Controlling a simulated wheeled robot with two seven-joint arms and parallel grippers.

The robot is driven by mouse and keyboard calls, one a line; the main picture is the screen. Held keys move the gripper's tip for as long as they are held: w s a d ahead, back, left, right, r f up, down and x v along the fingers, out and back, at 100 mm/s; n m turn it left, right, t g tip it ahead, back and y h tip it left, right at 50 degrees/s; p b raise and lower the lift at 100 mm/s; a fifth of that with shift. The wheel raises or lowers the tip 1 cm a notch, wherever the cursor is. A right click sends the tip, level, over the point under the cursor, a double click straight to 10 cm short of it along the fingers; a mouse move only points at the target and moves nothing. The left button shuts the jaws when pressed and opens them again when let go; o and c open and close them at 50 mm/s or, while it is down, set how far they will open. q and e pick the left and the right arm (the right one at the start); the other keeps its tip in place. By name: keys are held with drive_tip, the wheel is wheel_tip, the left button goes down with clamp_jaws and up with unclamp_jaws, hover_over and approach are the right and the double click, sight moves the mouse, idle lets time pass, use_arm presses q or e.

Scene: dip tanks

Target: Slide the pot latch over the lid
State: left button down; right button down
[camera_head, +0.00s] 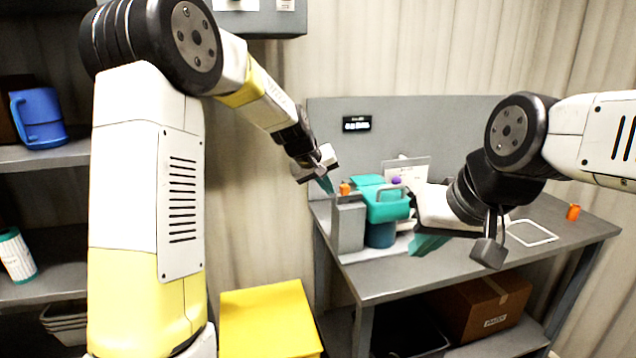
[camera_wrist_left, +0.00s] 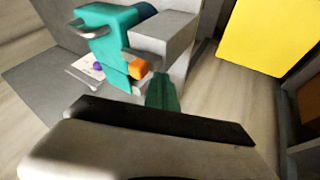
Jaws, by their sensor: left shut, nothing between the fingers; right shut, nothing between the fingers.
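The pot (camera_head: 380,236) is dark blue-teal and stands on the grey bench, beside a grey block (camera_head: 348,228). A teal lid (camera_head: 386,208) with a grey bar handle sits over it; the lid also shows in the left wrist view (camera_wrist_left: 108,22). An orange knob (camera_head: 345,188), apparently part of the latch, is at the top of the grey block; it also shows in the left wrist view (camera_wrist_left: 138,69). My left gripper (camera_head: 326,184) is shut and empty, just left of the orange knob. My right gripper (camera_head: 428,243) is shut and empty, right of the pot.
A purple knob (camera_head: 396,180) and a white card (camera_head: 410,168) are behind the lid. A white square outline (camera_head: 532,233) and an orange piece (camera_head: 573,211) lie on the bench's right side. A yellow box (camera_head: 268,315) stands left of the bench. A cardboard box (camera_head: 490,310) is underneath.

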sight(347, 186)
use_arm(q)
drive_tip(key=shift+w+d, duration=0.3)
drive_tip(key=shift+d, duration=0.45)
drive_tip(key=d, duration=0.2)
drive_tip(key=w+d, duration=0.1)
drive_tip(key=shift+w+d, duration=0.1)
drive_tip(key=shift+d, duration=0.25)
use_arm(e)
drive_tip(key=shift+a, duration=0.1)
use_arm(q)
drive_tip(key=shift+d, duration=0.1)
